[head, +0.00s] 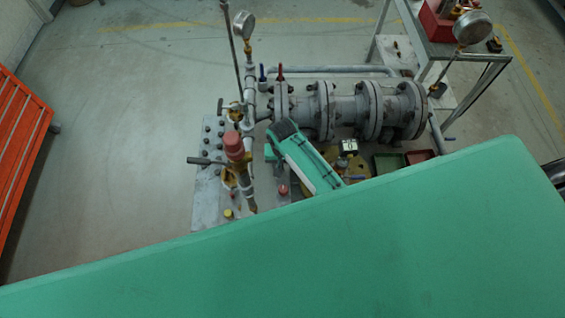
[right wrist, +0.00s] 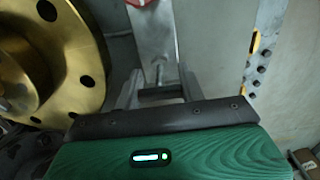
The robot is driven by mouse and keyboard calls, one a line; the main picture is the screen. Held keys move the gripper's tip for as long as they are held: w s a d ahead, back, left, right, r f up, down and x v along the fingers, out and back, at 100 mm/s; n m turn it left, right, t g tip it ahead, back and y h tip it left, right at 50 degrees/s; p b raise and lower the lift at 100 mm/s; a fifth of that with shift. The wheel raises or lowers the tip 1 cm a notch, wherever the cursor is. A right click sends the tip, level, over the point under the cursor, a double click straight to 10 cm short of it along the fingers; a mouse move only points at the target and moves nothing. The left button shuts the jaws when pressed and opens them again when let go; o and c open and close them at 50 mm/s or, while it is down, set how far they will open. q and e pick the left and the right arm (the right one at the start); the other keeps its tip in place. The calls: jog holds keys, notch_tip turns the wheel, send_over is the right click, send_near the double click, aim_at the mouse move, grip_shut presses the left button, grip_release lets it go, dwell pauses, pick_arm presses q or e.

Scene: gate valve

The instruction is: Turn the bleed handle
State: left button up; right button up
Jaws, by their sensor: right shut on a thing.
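My right gripper (head: 270,153) is low among the pipework in the head view, and its fingers are largely hidden there behind my green arm link. In the right wrist view, its two grey fingers (right wrist: 160,92) close around a short dark bar, which appears to be the bleed handle (right wrist: 160,95). A thin stem rises from the bar in the picture, against a grey metal post. The bar's ends are hidden by the fingers, so its turn angle cannot be told. My left gripper is not in view.
A grey flanged pipe (head: 345,112) lies behind my right arm. A red-capped valve (head: 234,146) and a pressure gauge (head: 244,25) stand left of it. A brass flange (right wrist: 55,60) is close beside the gripper. An orange rack (head: 20,150) stands far left; open floor lies between.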

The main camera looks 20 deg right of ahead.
jog(key=shift+n, duration=0.3)
jog(key=n, duration=1.2)
jog(key=shift+n, duration=2.1)
jog(key=o, duration=1)
